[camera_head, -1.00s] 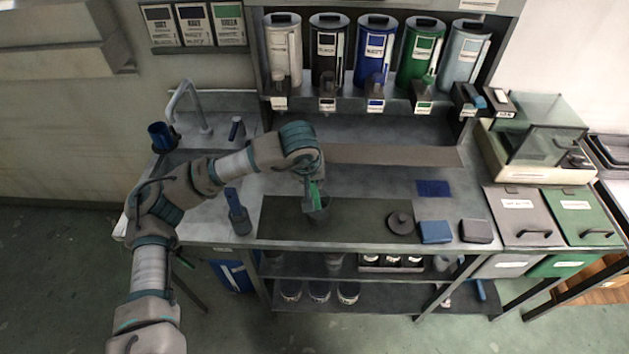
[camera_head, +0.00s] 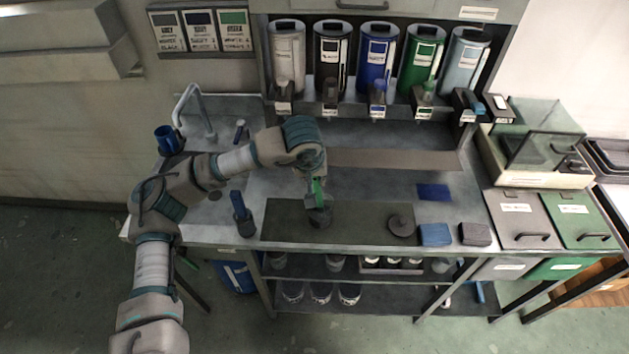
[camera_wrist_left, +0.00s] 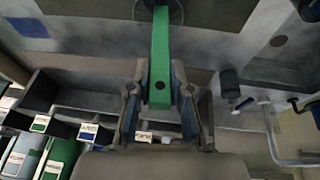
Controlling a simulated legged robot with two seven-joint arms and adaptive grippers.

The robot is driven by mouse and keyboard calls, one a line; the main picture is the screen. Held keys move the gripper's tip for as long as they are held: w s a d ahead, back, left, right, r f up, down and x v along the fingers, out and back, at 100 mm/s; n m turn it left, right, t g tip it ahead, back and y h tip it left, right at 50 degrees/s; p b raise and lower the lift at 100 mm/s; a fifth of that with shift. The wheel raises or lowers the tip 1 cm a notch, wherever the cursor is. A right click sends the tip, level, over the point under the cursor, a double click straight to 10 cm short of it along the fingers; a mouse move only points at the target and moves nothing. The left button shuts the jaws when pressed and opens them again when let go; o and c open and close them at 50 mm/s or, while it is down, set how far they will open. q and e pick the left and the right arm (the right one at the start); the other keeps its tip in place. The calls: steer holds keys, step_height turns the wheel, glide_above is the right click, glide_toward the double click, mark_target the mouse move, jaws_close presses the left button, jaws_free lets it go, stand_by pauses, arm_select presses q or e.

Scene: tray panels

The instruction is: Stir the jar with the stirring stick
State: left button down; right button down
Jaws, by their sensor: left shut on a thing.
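A dark jar (camera_head: 321,218) stands on the dark mat (camera_head: 360,217) at the middle of the bench. My left gripper (camera_head: 314,192) is just above the jar, shut on the green stirring stick (camera_head: 319,191). The stick points down, with its lower end at the jar's mouth; how deep it reaches is hidden. In the left wrist view, the stick (camera_wrist_left: 160,60) sits between the two fingers (camera_wrist_left: 158,88) and runs to the jar's rim (camera_wrist_left: 178,12) at the top edge. My right gripper is not in view.
A round black lid (camera_head: 401,226) lies on the mat right of the jar, with a blue block (camera_head: 435,235) and a dark block (camera_head: 474,234) beyond. A dark blue holder (camera_head: 242,218) stands left of the mat. Several dispensers (camera_head: 378,58) line the back. The mat between jar and lid is clear.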

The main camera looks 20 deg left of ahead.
arm_select(q)
steer(key=shift+r+p, duration=1.9)
steer(key=shift+r, duration=1.25)
step_height(320, 180, up, 5)
steer(key=p, duration=0.3)
